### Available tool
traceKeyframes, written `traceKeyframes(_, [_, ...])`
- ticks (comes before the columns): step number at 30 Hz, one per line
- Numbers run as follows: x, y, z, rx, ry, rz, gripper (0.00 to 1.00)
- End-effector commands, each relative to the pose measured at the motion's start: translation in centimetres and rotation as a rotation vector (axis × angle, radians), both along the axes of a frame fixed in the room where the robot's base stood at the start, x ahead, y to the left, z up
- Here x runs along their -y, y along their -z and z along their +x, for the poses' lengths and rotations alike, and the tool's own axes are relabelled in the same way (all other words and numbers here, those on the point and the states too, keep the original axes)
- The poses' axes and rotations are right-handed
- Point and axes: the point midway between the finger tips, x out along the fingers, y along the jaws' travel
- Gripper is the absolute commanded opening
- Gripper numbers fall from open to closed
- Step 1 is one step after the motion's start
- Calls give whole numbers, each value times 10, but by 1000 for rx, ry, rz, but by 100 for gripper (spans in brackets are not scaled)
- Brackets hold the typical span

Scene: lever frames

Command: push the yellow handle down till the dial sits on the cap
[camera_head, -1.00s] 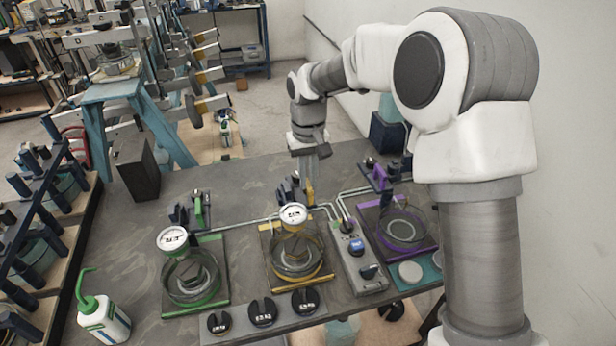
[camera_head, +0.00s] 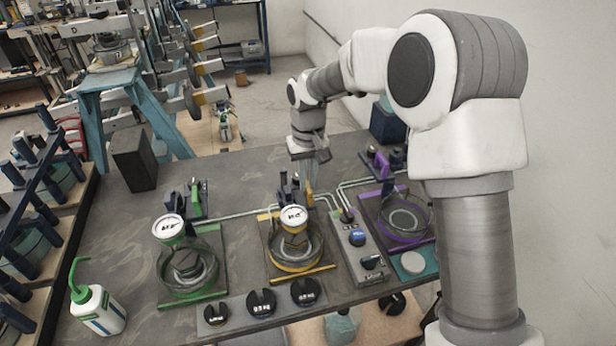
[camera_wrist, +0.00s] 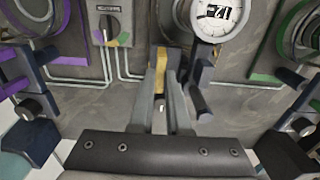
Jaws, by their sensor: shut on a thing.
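The yellow handle (camera_wrist: 160,63) stands between the fingertips of my gripper (camera_wrist: 162,78) in the wrist view, and the fingers are shut on it. In the head view my gripper (camera_head: 309,172) is at the back of the yellow station, with the handle mostly hidden. The white round dial (camera_head: 293,217) is in front of the handle, just above the dark cap (camera_head: 295,240) inside the yellow-based ring. I cannot tell whether the dial touches the cap. The dial also shows at the top of the wrist view (camera_wrist: 216,14).
A green station (camera_head: 187,268) with its own dial stands to the left, and a purple one (camera_head: 403,221) to the right. A grey switch box (camera_head: 358,250) sits close to the yellow station's right. A bottle (camera_head: 98,310) stands front left.

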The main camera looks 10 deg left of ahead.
Motion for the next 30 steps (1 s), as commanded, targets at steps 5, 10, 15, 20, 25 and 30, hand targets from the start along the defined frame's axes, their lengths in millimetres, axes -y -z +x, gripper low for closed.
traceKeyframes(5, [1,4,-2,-8,0,-4,0])
traceKeyframes(10, [1,4,-2,-8,0,-4,42])
traceKeyframes(15, [1,3,-2,-6,0,-3,45])
traceKeyframes(20, [1,1,-1,-5,0,-3,45])
traceKeyframes(25, [0,-17,-1,-3,0,-1,45])
traceKeyframes(30, [0,-55,-1,0,0,0,45])
